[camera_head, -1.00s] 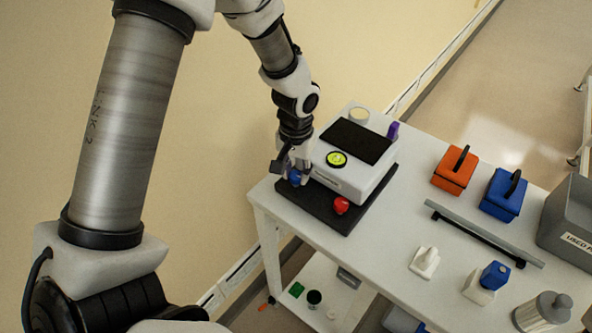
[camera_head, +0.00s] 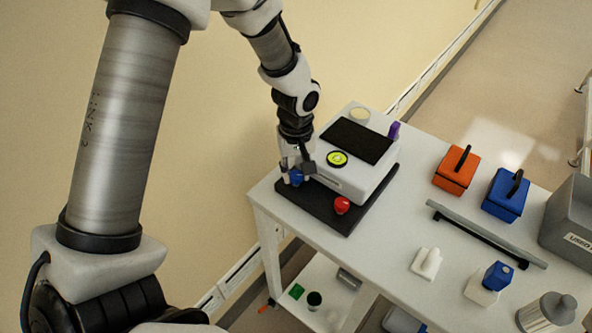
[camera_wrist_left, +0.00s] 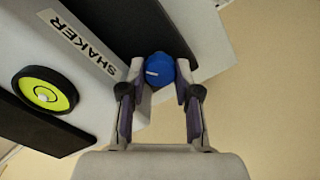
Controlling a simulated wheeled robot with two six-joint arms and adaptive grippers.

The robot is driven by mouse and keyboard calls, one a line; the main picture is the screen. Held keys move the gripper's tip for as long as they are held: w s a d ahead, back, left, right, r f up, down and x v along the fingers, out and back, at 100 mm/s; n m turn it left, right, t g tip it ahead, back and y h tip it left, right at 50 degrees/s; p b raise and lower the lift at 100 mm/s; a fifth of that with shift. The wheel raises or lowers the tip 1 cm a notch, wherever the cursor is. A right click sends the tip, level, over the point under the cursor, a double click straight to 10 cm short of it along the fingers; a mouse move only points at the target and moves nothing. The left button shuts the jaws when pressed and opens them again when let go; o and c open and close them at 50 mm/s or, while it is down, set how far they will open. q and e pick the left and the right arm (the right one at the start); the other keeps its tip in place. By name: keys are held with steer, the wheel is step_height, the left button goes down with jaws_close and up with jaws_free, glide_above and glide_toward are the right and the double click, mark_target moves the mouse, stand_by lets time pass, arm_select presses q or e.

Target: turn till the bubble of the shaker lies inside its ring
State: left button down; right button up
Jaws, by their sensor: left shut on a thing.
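The shaker (camera_head: 352,180) is a white box with a dark top, on a black base plate at the table's far left corner. Its label shows in the left wrist view. Its round level (camera_wrist_left: 45,93) is yellow-green with a black rim; a pale bubble (camera_wrist_left: 42,94) lies near the small ring at its middle. It is too small to tell if the bubble is fully inside. My left gripper (camera_head: 296,178) is shut on the blue knob (camera_wrist_left: 160,66), which has a white mark. A red knob (camera_head: 342,205) stands free at the near corner. My right gripper is not in view.
On the white table (camera_head: 385,225) are an orange case (camera_head: 453,175), a blue case (camera_head: 502,200), a long grey bar (camera_head: 490,236), a white piece (camera_head: 426,262) and a grey bin (camera_head: 570,215). A purple piece (camera_head: 394,130) is by the shaker's far side. A wall runs behind.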

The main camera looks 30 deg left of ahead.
mark_target(295, 175)
arm_select(q)
steer(key=shift+s+f, duration=0.1)
steer(key=c, duration=0.8)
jaws_free()
steer(key=shift+w+r, duration=0.2)
steer(key=shift+r, duration=0.45)
steer(key=r, duration=0.6)
steer(key=shift+s+r, duration=0.2)
steer(key=shift+r, duration=0.2)
